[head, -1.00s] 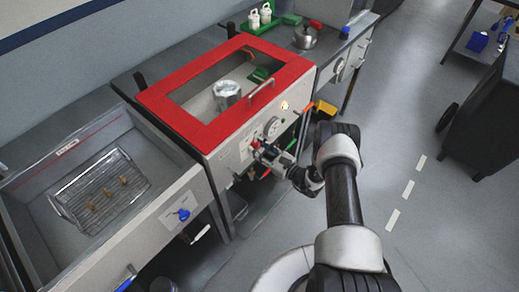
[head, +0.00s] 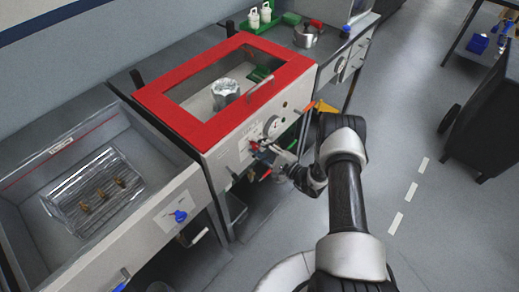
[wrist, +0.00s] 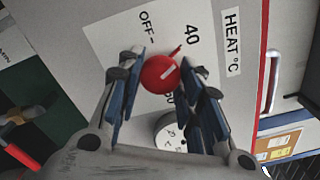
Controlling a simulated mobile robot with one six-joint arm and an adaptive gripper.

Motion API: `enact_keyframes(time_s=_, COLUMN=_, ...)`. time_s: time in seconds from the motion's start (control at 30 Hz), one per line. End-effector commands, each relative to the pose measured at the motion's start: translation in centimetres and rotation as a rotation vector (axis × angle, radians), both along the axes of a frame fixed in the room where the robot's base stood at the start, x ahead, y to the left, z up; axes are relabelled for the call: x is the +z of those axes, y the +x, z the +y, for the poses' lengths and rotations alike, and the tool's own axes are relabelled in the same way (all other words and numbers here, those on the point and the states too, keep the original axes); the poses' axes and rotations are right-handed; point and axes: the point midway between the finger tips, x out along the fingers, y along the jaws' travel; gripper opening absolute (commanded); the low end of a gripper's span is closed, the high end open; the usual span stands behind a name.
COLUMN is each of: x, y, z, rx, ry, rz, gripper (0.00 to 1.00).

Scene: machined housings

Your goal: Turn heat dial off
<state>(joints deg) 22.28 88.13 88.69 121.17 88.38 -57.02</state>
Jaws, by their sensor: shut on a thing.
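The heat dial (wrist: 160,75) is a round red knob with a white line, on a pale panel labelled HEAT °C in the wrist view. Its red pointer tip leans up and right, toward the 40 mark; OFF is printed to the upper left. My gripper (wrist: 166,64) is shut on the dial, one blue-padded finger on each side. In the head view, my gripper (head: 262,156) is at the front panel of the red-framed cabinet (head: 187,125), largely covering the dial.
A round white gauge (wrist: 170,132) sits beside the dial, partly behind a finger. A basin with a wire basket (head: 65,207) stands at left.

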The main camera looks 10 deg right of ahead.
Motion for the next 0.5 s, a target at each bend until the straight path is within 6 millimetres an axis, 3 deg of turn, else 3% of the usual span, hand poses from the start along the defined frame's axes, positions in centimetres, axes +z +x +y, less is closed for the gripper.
enact_keyframes(time_s=0.5, x=-0.08, y=0.01, z=-0.02, rx=0.001, ry=-0.395, rz=-0.29, gripper=0.1)
